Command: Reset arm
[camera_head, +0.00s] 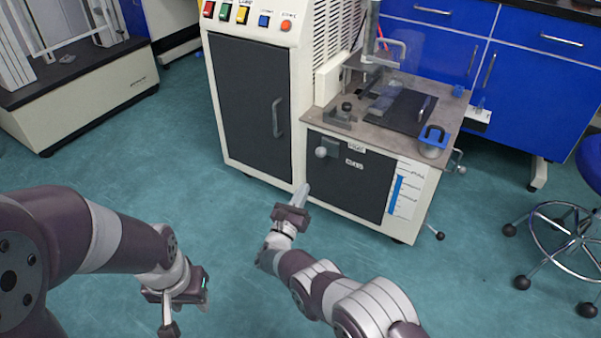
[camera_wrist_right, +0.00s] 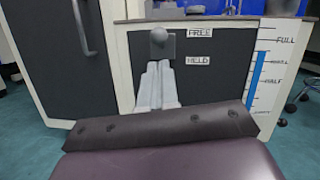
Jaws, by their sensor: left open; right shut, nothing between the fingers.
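My right gripper (camera_head: 301,194) is in front of the machine's lower dark panel, its fingers shut with nothing between them. In the right wrist view its fingers (camera_wrist_right: 158,84) point at the panel, just below a round grey knob (camera_wrist_right: 158,42); whether they touch it I cannot tell there. In the head view the knob (camera_head: 321,152) stands up and to the right of the fingertips, apart from them. My left gripper (camera_head: 186,312) hangs low at the left over the floor, open and empty.
The rheometer (camera_head: 250,100) has a tall cabinet with a handle and coloured buttons. Its worktop (camera_head: 385,80) holds a clear guard and a blue-handled piece (camera_head: 433,141). Labels and a level gauge (camera_head: 402,190) mark its front. A stool (camera_head: 570,230) stands right. Open floor lies around my arms.

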